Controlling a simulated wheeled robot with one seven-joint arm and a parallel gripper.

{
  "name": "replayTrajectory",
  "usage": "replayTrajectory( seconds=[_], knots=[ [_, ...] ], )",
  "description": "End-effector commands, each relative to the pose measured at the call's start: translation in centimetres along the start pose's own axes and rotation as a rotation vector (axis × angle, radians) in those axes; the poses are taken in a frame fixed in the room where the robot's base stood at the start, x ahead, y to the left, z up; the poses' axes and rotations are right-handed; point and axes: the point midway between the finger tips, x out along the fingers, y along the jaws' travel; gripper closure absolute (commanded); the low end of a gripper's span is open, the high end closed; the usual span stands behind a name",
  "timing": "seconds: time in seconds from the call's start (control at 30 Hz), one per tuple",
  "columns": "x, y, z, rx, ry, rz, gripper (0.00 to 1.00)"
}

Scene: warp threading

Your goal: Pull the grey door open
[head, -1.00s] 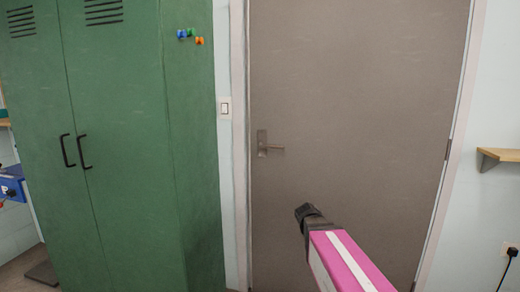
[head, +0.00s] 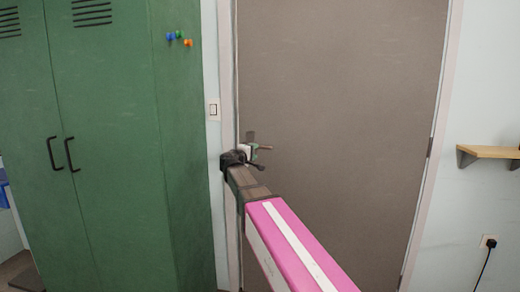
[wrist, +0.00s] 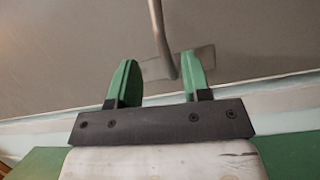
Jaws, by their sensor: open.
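The grey door (head: 345,110) is shut in its pale frame. Its metal lever handle (head: 265,147) is at the door's left side, partly hidden behind my gripper in the head view. My gripper (head: 253,156) is at the handle, with its jaws open. In the wrist view, my gripper's two green fingers (wrist: 158,58) stand apart. The handle's lever (wrist: 158,30) runs down the picture into the gap between them, nearer the right finger. The handle's plate (wrist: 155,69) shows behind the fingers. I cannot tell whether a finger touches the lever.
A tall green locker (head: 100,150) stands left of the door, close to my gripper's side. A light switch (head: 213,109) is on the wall between them. A wooden shelf (head: 490,152) and a plugged socket (head: 489,242) are on the right wall.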

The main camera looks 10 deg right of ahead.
Motion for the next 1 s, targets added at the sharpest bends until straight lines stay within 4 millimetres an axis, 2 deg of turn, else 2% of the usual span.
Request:
replayTrajectory(
  seconds=[0.03, 0.2, 0.4, 0.6, 0.87, 0.97, 1.0],
  knots=[
    [1.3, 0.0, -0.1, 0.000, -0.003, 0.000, 0.56],
    [4.3, 0.0, -0.1, 0.000, -0.003, -0.001, 0.56],
    [6.8, -0.1, 0.0, 0.000, -0.002, -0.001, 0.56],
    [7.8, -0.1, 0.0, 0.000, -0.002, -0.002, 0.56],
    [7.8, -0.1, 0.1, 0.000, -0.001, -0.002, 0.56],
    [7.8, -0.1, 0.1, 0.000, -0.001, -0.002, 0.85],
    [7.8, -0.1, 0.1, 0.000, -0.001, -0.002, 0.98]
  ],
)
